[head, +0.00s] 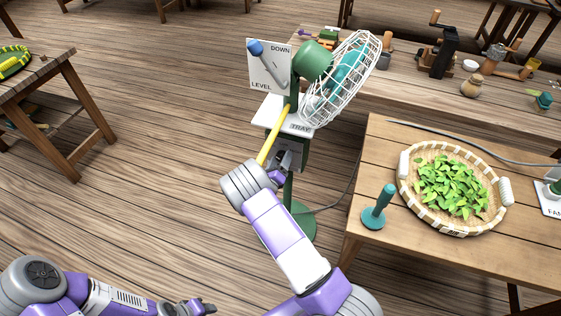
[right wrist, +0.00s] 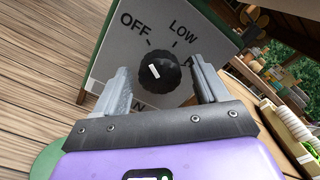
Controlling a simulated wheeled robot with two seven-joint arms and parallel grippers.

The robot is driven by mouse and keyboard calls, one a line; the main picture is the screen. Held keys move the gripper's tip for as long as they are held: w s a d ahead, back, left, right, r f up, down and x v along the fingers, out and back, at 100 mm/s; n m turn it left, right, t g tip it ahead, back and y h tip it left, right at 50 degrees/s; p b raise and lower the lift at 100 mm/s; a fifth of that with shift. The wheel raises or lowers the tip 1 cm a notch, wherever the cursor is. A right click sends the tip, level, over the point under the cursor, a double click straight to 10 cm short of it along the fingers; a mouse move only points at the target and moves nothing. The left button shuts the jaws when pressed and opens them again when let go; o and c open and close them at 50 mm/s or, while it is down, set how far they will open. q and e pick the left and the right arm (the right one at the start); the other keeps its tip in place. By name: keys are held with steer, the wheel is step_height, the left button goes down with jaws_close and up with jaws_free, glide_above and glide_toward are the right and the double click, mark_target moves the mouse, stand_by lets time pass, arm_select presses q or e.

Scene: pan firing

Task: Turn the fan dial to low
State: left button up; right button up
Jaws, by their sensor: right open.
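The fan (head: 342,80) with its white wire cage stands on a green post behind the right table. In the right wrist view its control plate (right wrist: 105,60) shows a round black dial (right wrist: 165,85) with a white mark. The mark tilts to the upper left, roughly toward the OFF label; LOW is printed to the upper right. My right gripper (head: 284,160) is at the fan post, below the tray. In the right wrist view its open fingers (right wrist: 161,84) stand on either side of the dial, with nothing held. My left gripper (head: 192,307) is low at the front edge, partly cut off.
A white tray plate (head: 298,126) and a LEVEL/DOWN sign (head: 270,66) with a blue-tipped lever are on the fan stand. A yellow bar (head: 273,136) slants above my right gripper. The right table holds a basket (head: 408,204) of green leaves and a green-handled tool (head: 380,205).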

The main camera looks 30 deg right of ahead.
steer(key=shift+w+d, duration=0.15)
steer(key=shift+c, duration=0.3)
steer(key=c, duration=1)
